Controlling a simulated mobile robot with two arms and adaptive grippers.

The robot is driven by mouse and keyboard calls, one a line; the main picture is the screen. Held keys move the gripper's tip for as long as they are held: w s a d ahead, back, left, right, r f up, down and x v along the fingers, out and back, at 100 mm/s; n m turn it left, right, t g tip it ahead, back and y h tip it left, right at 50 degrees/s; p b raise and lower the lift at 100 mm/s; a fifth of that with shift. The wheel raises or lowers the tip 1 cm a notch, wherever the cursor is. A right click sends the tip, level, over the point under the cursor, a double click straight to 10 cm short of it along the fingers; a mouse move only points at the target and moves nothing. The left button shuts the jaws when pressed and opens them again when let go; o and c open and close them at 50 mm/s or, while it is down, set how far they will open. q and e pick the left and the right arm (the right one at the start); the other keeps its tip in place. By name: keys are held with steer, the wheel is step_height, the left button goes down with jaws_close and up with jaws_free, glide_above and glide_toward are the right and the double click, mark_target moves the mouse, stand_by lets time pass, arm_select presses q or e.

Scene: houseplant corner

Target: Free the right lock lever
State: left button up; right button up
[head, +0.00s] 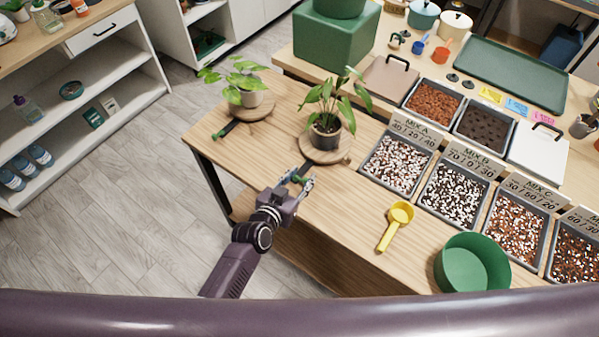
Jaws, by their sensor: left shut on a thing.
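Two potted plants stand on round wooden bases on the table. The left lock lever (226,128), also green, sticks out from that base toward the lower left. My right gripper is not in view.
A yellow scoop (396,225) and a green bowl (468,266) are to the right of my gripper. Several trays of soil mix with labels, such as the Mix A tray (373,186), line the table. Bare tabletop (330,200) lies between gripper and scoop.

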arm_select(q)
steer(key=shift+s+d+f, duration=0.15)
steer(key=shift+s+d, duration=0.05)
steer(key=shift+d, duration=0.1)
steer(key=o, duration=1.1)
steer(key=shift+d, duration=0.1)
steer(key=shift+c, duration=0.2)
steer(key=shift+a, duration=0.2)
steer(key=shift+s+a, duration=0.2)
steer(key=shift+s, duration=0.05)
steer(key=v, duration=1.1)
steer(key=shift+d+r, duration=0.15)
steer(key=shift+r, duration=0.2)
steer(key=shift+s, duration=0.1)
